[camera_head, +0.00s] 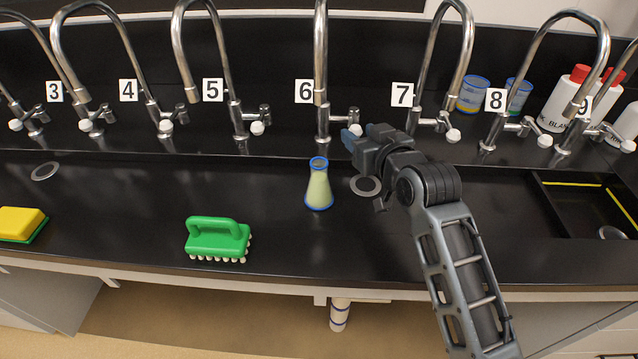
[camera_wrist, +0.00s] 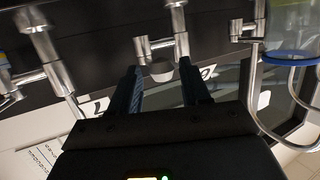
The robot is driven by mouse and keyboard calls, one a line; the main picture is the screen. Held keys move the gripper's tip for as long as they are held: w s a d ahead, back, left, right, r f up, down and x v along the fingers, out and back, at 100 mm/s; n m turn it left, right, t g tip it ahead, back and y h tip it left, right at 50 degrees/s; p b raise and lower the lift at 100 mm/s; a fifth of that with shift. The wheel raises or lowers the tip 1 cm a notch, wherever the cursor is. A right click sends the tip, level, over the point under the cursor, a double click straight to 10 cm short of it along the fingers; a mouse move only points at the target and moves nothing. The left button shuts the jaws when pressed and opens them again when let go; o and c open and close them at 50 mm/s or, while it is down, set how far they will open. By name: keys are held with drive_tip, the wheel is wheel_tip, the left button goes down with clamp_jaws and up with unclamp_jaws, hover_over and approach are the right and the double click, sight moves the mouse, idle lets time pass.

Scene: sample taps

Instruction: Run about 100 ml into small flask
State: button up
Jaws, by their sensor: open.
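The small flask (camera_head: 318,187) is conical with a blue rim and base and looks pale yellow-green. It stands upright on the black counter in front of tap 6 (camera_head: 321,60). I cannot tell its liquid level or whether water runs. My gripper (camera_head: 351,134) is open at the handle of tap 6, right of and behind the flask. In the wrist view my gripper (camera_wrist: 160,68) has the pale handle knob (camera_wrist: 161,71) showing between its fingertips; contact is unclear. The flask's blue rim (camera_wrist: 292,57) shows at the upper right there.
Tap 5 (camera_head: 222,60) and tap 7 (camera_head: 430,75) flank tap 6. A green brush (camera_head: 217,238) and a yellow sponge (camera_head: 20,223) lie to the left. A drain (camera_head: 366,186) is beside the flask. A sink basin (camera_head: 570,205) and bottles (camera_head: 571,98) are at the right.

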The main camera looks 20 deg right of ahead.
drive_tip(key=p+v, duration=0.1)
drive_tip(key=v, duration=0.4)
drive_tip(key=shift+p, duration=0.3)
drive_tip(key=shift+s, duration=0.1)
